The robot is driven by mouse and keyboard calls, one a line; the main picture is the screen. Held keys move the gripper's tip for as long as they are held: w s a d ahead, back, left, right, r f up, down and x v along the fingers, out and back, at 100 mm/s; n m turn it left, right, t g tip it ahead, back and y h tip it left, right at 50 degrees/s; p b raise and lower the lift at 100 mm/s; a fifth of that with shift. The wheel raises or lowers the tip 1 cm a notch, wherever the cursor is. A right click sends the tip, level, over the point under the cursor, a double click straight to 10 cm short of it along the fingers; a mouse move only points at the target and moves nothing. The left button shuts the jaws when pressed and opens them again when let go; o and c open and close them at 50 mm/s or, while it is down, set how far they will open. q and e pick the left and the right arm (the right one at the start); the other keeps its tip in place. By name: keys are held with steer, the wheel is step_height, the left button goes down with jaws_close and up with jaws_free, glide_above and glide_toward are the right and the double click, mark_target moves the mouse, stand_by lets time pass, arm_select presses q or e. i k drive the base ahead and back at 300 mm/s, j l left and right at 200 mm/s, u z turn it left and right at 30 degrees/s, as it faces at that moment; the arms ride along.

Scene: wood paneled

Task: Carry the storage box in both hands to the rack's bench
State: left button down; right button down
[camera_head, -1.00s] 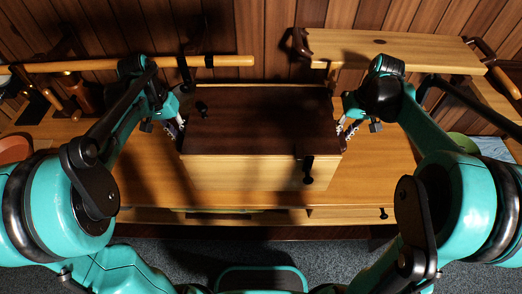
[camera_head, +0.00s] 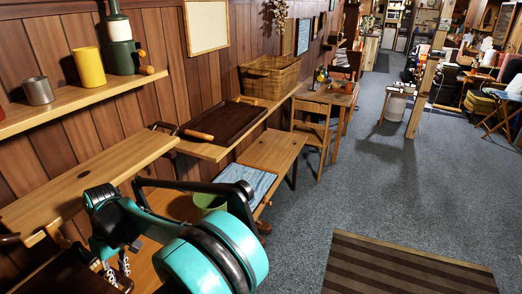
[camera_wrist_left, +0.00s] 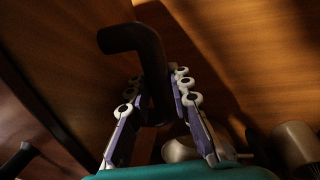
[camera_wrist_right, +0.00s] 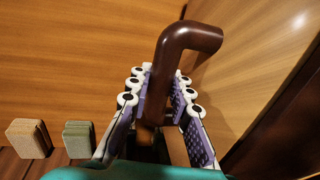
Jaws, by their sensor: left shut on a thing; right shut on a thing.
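The storage box (camera_head: 68,274) shows only as a dark top at the lower left corner of the head view; most of it is out of frame. My right gripper (camera_head: 120,272) is at its right side. In the right wrist view the right fingers (camera_wrist_right: 160,105) are shut around a brown bent handle (camera_wrist_right: 178,58). In the left wrist view the left fingers (camera_wrist_left: 155,100) are shut around a dark bent handle (camera_wrist_left: 150,55). The left gripper is outside the head view. A low wooden bench-like surface (camera_head: 278,150) stands along the wall beyond my right arm.
A brown tray (camera_head: 225,122) and a wicker basket (camera_head: 270,76) sit on a wall shelf. A green bin (camera_head: 208,203) and blue mat (camera_head: 246,182) are beside my right arm. A chair (camera_head: 312,130) stands farther along. Carpet (camera_head: 330,200) is open at right; a striped rug (camera_head: 405,265) lies there.

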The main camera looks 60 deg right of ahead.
mark_target(279, 149)
steer(key=k+z, duration=0.1)
steer(key=k, duration=0.5)
steer(key=z, duration=2.3)
steer(key=i+l+z, duration=0.1)
steer(key=z, duration=0.9)
steer(key=i+j, duration=0.35)
steer(key=i, duration=0.15)
steer(key=i+j, duration=0.35)
steer(key=i, duration=0.15)
steer(key=i+j, duration=0.1)
steer(key=i, duration=0.45)
steer(key=i+j, duration=0.1)
steer(key=i, duration=2.65)
